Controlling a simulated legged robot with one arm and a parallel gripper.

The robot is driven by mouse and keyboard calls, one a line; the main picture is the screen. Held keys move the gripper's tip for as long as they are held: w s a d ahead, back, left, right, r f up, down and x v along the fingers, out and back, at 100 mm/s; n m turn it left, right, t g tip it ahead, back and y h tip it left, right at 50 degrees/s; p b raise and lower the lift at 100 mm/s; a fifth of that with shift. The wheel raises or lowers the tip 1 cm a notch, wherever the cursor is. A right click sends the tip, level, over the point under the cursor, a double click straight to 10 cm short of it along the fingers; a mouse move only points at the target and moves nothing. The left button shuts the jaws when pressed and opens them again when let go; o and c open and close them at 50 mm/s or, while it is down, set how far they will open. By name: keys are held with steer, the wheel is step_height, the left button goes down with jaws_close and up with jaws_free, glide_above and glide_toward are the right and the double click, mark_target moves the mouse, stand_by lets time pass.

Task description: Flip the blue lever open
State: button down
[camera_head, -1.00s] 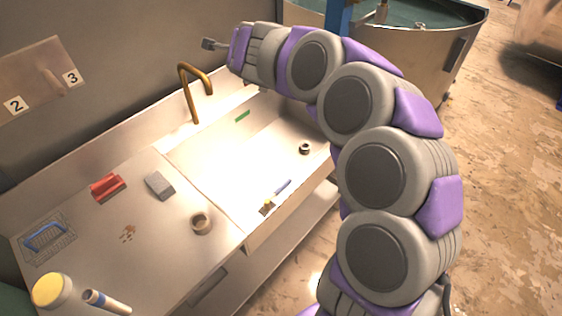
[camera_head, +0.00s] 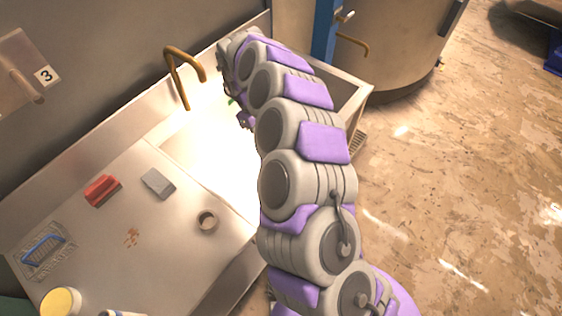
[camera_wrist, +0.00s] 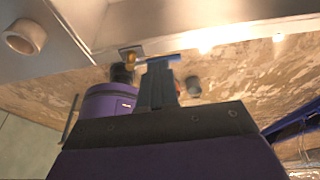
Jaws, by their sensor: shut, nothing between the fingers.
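The blue lever (camera_wrist: 168,57) shows in the wrist view as a thin bar on a brass valve (camera_wrist: 129,56) at the sink's outer edge. It lies nearly level in that picture, pointing right from the valve. My gripper (camera_wrist: 158,66) is shut and empty, with its fingertips overlapping the lever's lower edge in the picture. I cannot tell whether they touch. In the head view my arm hides the lever and valve, and my gripper's fingers cannot be made out there.
A tape roll (camera_head: 207,221) sits on the steel counter (camera_head: 170,260), beside a grey block (camera_head: 158,183) and a red object (camera_head: 102,190). A brass faucet (camera_head: 184,75) rises behind the sink. A blue post (camera_head: 326,30) and a large metal tank (camera_head: 395,45) stand beyond.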

steer(key=s+d+f, duration=0.2)
steer(key=f, duration=0.3)
steer(key=s+d+f+b, duration=0.1)
steer(key=s+d+f, duration=0.1)
steer(key=f, duration=0.3)
steer(key=shift+d+f, duration=0.2)
steer(key=shift+d, duration=0.4)
steer(key=shift+s, duration=0.1)
steer(key=shift+d, duration=0.2)
